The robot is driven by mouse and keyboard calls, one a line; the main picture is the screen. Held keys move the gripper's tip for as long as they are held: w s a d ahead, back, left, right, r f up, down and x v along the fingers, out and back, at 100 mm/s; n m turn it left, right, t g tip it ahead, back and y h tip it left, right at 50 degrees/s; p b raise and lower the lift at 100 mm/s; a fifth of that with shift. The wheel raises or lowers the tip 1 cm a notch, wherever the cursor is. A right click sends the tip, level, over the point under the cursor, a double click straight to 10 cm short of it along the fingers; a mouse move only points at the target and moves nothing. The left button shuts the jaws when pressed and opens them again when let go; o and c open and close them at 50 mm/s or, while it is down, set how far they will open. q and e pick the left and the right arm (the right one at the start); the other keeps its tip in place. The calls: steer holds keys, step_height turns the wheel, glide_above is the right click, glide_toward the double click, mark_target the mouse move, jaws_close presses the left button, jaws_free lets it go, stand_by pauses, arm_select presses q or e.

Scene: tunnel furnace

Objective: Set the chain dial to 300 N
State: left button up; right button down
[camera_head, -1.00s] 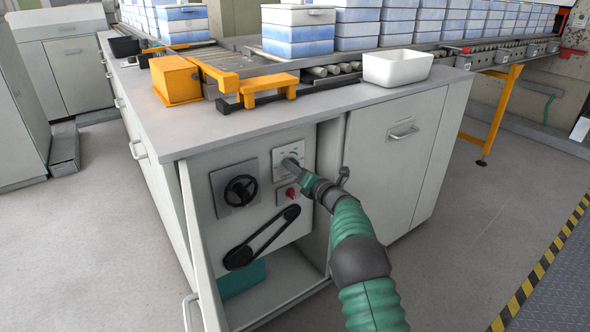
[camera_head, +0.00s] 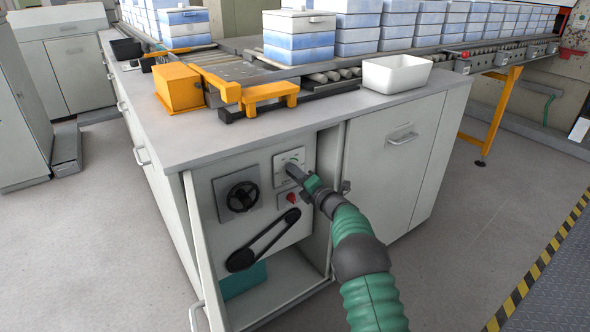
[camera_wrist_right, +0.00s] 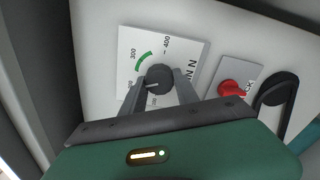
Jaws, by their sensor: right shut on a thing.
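The chain dial (camera_wrist_right: 159,78) is a round dark knob on a white scale plate (camera_head: 289,160) inside the open cabinet. In the right wrist view, a green arc lies near the 300 mark, and 400 stands above it. A short white line on the knob points left and slightly down, below the 300 mark. My right gripper (camera_head: 292,170) is at the plate, its two fingers closed on the knob from both sides. The fingers hide part of the lower scale. My left gripper is not in view.
A black handwheel (camera_head: 242,196) sits left of the dial. A red knob (camera_head: 291,198) is just below it, and a black belt guard (camera_head: 262,240) lower still. The open cabinet door (camera_head: 203,255) stands at the left. A closed door (camera_head: 395,170) is at the right.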

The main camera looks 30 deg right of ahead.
steer(key=m+p, duration=0.3)
steer(key=m, duration=0.2)
steer(key=m+p, duration=0.4)
steer(key=m, duration=0.1)
steer(key=shift+s+d+f+m, duration=0.1)
steer(key=shift+d+f+m, duration=0.05)
steer(key=shift+m, duration=0.15)
steer(key=shift+f, duration=0.15)
stand_by(0.3)
steer(key=c, duration=0.9)
jaws_free()
steer(key=shift+c, duration=0.2)
steer(key=shift+r, duration=0.2)
